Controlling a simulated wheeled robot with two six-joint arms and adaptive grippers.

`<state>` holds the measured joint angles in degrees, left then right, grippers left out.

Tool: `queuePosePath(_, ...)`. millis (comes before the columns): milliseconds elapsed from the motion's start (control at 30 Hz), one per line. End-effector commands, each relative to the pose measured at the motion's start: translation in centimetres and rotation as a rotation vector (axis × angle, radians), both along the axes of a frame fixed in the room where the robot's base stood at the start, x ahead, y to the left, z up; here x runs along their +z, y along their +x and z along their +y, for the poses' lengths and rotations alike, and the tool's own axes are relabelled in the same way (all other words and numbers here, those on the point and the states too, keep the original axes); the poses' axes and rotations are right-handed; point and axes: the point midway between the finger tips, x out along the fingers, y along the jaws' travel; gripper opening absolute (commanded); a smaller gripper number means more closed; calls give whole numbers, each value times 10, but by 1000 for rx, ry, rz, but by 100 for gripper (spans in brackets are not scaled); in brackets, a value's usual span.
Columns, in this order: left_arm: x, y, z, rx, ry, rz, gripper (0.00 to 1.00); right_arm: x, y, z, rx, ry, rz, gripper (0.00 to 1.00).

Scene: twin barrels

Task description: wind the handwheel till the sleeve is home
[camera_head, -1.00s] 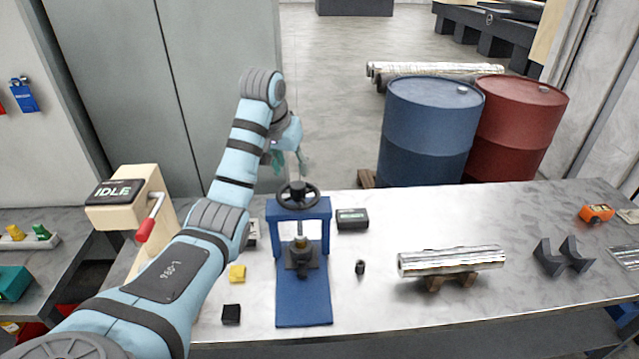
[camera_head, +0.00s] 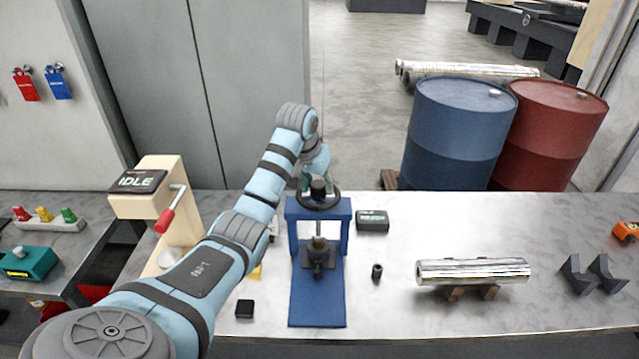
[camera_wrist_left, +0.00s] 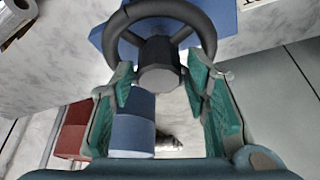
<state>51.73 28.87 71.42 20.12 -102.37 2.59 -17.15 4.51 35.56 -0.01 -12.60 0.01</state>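The blue press (camera_head: 343,225) stands on the bench with its dark handwheel (camera_head: 335,203) on top. My left gripper (camera_head: 316,183) is over the wheel, partly hidden by my arm. In the left wrist view the gripper (camera_wrist_left: 160,72) is open. Its teal fingers lie on either side of the wheel's grey hub (camera_wrist_left: 158,78), with gaps visible beside the hub. The wheel's rim and spokes (camera_wrist_left: 128,38) show beyond the fingertips. Under the press screw is a dark fixture (camera_head: 318,262); I cannot make out the sleeve's seating. My right gripper is out of view.
A box with an IDLE display (camera_head: 138,182) and a red-handled lever (camera_head: 166,219) stands left of my arm. A small dark box (camera_head: 372,221), a small dark cylinder (camera_head: 377,271) and a shiny bar (camera_head: 472,271) lie right of the press. Barrels (camera_head: 460,130) stand behind the bench.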

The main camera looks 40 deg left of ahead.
Motion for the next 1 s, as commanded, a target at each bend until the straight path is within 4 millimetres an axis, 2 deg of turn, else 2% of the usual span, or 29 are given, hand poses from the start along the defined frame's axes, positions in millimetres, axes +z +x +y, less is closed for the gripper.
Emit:
queuePosePath(33,0,0,0,0,0,0,33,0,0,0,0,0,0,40)
queuePosePath(200,0,0,0,0,0,0,6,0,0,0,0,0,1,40)
queuePosePath(633,0,2,-1,-79,0,-1,6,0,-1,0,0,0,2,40)
queuePosePath(1000,1,2,0,-361,-1,-1,7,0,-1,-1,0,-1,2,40)
